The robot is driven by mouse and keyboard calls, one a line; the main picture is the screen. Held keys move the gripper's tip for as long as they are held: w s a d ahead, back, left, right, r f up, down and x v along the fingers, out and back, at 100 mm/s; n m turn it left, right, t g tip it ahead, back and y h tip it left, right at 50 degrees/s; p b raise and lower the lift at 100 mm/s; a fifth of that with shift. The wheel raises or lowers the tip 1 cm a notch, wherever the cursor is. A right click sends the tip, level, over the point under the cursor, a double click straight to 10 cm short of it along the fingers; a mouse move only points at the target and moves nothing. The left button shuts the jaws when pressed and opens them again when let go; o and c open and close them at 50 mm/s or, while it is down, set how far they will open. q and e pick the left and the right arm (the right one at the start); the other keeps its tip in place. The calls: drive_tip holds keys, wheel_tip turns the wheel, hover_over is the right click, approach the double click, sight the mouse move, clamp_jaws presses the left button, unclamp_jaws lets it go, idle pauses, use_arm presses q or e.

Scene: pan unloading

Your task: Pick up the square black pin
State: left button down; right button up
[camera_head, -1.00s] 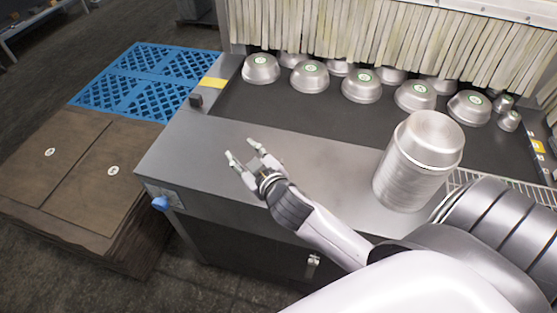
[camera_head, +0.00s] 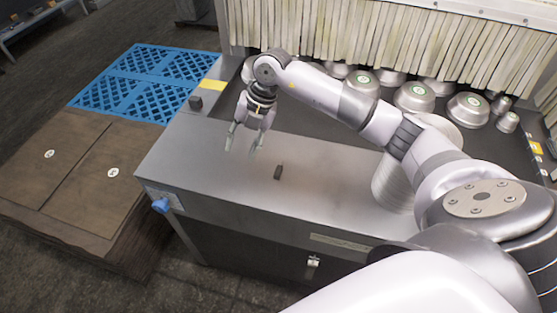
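A small black pin (camera_head: 278,171) stands on the bare steel tabletop (camera_head: 200,160), towards its front edge. It looks narrow and block-like. My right gripper (camera_head: 243,147) hangs over the tabletop to the left of the pin and a little farther back. Its two fingers point down and are spread apart, with nothing between them. It is apart from the pin. My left gripper is not in view.
A second small black block (camera_head: 195,102) sits at the table's back left corner. A stack of metal pans (camera_head: 392,188) stands at the right, partly behind my arm. Several upturned pans (camera_head: 413,97) lie on the dark belt (camera_head: 325,120) behind.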

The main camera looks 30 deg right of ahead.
drive_tip(key=d+r+m+g+h, duration=0.15)
drive_tip(key=d+h, duration=0.25)
drive_tip(key=d, duration=0.7)
drive_tip(key=b, duration=0.9)
hover_over(279, 170)
drive_tip(key=shift+m+t, duration=0.25)
drive_tip(key=shift+m, duration=0.1)
drive_tip(key=f, duration=1.1)
drive_tip(key=shift+w+d+f, duration=0.4)
drive_tip(key=f+b, duration=0.2)
drive_tip(key=f, duration=0.1)
drive_tip(key=a+f, duration=0.1)
drive_tip(key=f, duration=0.1)
drive_tip(key=shift+s+f+b, duration=0.1)
drive_tip(key=shift+s+b, duration=0.25)
drive_tip(key=shift+b, duration=0.05)
drive_tip(key=shift+d, duration=0.1)
drive_tip(key=shift+c, duration=0.4)
clamp_jaws()
